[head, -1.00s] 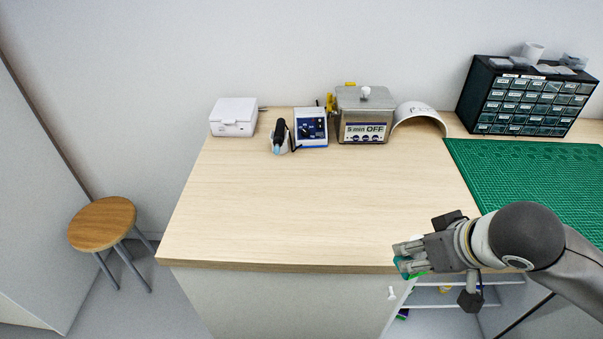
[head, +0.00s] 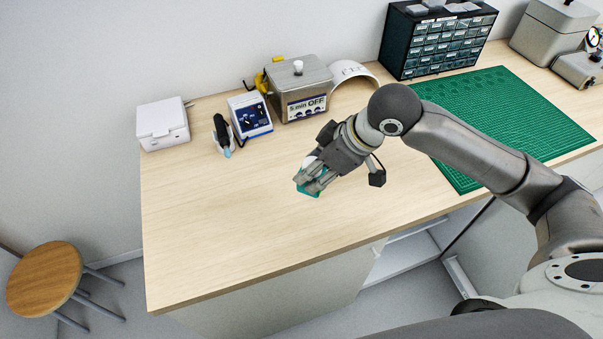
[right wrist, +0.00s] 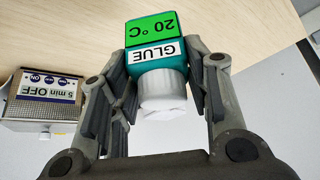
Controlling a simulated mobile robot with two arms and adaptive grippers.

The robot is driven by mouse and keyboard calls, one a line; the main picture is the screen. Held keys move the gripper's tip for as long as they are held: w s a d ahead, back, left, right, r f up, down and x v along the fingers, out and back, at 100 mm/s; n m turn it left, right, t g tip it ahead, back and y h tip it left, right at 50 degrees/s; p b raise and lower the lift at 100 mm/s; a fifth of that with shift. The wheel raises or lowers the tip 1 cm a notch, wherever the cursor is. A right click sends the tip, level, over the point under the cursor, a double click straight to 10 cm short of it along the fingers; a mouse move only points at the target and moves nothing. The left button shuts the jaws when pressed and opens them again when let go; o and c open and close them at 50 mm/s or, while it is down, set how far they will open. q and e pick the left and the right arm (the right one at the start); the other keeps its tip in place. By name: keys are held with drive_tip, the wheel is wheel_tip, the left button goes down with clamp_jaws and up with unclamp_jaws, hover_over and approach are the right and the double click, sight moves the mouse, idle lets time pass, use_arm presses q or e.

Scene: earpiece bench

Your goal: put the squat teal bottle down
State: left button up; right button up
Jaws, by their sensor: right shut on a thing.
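My right gripper (head: 312,181) is shut on the squat teal bottle (head: 310,193) over the middle of the wooden bench top. In the head view the fingers hide much of the bottle. In the right wrist view the bottle (right wrist: 150,68) sits between the two fingers, with a white cap, a white GLUE label and a green "20 °C" label, both reading upside down there. I cannot tell whether its base touches the bench. My left gripper is not in view.
The bench top (head: 230,230) is clear at left and front. Along the back stand a white box (head: 163,122), a dark-handled tool (head: 222,135), a blue-fronted unit (head: 250,115), a metal bath (head: 290,88) and a drawer cabinet (head: 440,40). A green mat (head: 490,110) lies at right.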

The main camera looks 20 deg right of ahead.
sight(302, 168)
drive_tip(key=w+f, duration=0.4)
drive_tip(key=w+f+p, duration=0.1)
drive_tip(key=w+f, duration=0.1)
drive_tip(key=shift+w+a+f, duration=0.1)
drive_tip(key=shift+a+f, duration=0.15)
drive_tip(key=shift+a, duration=0.15)
wheel_tip(302, 168, down, 2)
drive_tip(key=shift+f+p, duration=0.15)
drive_tip(key=shift+p, duration=0.6)
drive_tip(key=shift+f, duration=0.25)
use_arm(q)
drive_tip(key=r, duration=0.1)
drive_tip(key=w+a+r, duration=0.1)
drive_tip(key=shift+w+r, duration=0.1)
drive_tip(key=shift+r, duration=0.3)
use_arm(e)
drive_tip(key=shift+f, duration=0.2)
drive_tip(key=o, duration=1.1)
drive_tip(key=shift+o, duration=0.2)
